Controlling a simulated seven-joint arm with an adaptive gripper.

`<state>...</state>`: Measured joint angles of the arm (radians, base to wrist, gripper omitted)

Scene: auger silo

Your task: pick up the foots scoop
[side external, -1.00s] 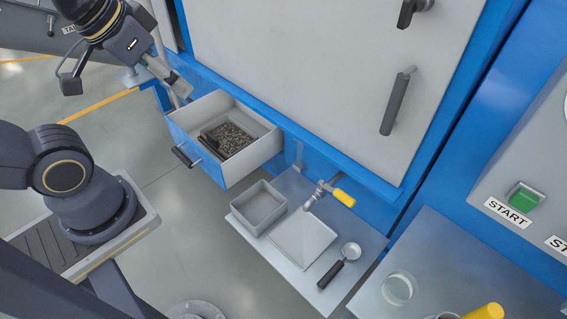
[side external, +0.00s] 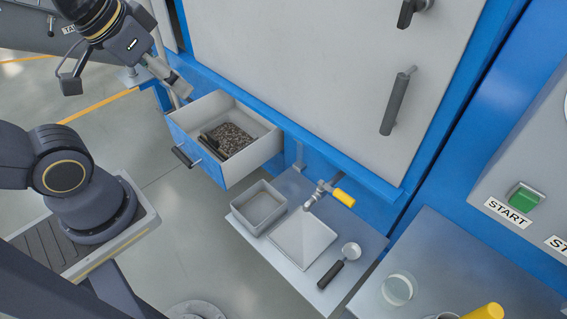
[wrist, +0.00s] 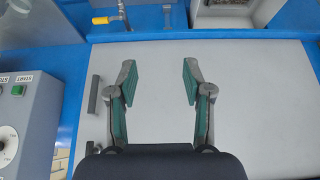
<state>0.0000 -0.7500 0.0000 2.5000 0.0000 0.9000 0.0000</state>
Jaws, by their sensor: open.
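A scoop with a round metal bowl and a black handle (side external: 340,265) lies on the grey shelf (side external: 318,292) in the side view, at the shelf's right end. My gripper (side external: 184,92) is at the upper left in the side view, beside the open drawer and well away from the scoop. In the wrist view my gripper (wrist: 159,72) is open and empty, its green-padded fingers wide apart in front of a pale grey panel. The scoop cannot be made out in the wrist view.
An open drawer (side external: 268,149) holds dark grains and a dark bar-like piece. A small grey bin (side external: 243,222) and a square plate (side external: 302,240) sit on the shelf below a yellow-handled tap (side external: 343,197). A glass (side external: 397,290) stands on the right-hand table.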

